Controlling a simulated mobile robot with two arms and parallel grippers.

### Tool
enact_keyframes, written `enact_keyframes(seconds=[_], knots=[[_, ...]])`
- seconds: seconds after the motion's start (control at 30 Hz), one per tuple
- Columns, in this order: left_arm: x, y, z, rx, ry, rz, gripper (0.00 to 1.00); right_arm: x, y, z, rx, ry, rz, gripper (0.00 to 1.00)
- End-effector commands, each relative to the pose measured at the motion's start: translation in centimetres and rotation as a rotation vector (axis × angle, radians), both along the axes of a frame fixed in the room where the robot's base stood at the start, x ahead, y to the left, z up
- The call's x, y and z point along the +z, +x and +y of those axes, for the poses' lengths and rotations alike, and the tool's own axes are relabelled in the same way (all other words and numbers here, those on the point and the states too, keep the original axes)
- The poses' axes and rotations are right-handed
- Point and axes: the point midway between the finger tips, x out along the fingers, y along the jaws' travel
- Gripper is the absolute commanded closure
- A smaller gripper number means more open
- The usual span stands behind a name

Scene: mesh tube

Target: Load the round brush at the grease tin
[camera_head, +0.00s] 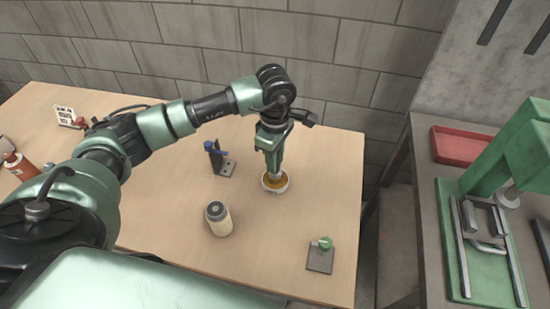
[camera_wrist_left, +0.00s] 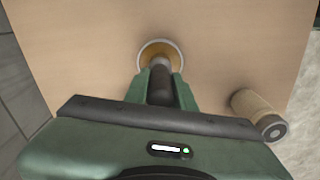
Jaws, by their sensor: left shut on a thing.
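The grease tin (camera_head: 275,188) is a low round white tin with amber grease, standing on the wooden table; it also shows in the left wrist view (camera_wrist_left: 180,46). My left gripper (camera_head: 272,163) points down over it. Its fingers (camera_wrist_left: 161,84) are shut on the dark handle of the round brush (camera_wrist_left: 160,63), which is upright. The brush's lower end is over or inside the tin's opening. The bristles are hidden, and I cannot tell how deep they are. My right gripper is not in view.
A small plate with a green knob (camera_head: 320,255) is near the front right. A green press (camera_head: 490,205) stands on the right bench.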

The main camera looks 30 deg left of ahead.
Motion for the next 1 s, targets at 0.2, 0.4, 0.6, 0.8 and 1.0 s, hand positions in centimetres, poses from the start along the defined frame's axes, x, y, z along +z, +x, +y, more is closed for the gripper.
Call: enact_keyframes(seconds=[0.2,0.4,0.6,0.8,1.0], knots=[[0.7,-0.1,0.0,-0.001,0.0,0.004,1.0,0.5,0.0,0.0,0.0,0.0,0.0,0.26],[2.5,-0.1,0.0,-0.001,-0.001,0.001,1.0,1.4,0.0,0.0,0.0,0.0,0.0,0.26],[4.1,0.0,0.0,0.0,0.001,0.001,1.0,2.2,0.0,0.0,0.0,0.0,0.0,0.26],[5.7,0.0,0.0,0.0,0.0,0.001,1.0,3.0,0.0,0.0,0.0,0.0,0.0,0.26],[7.0,0.0,0.0,0.0,0.0,0.0,1.0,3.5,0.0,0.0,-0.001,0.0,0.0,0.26]])
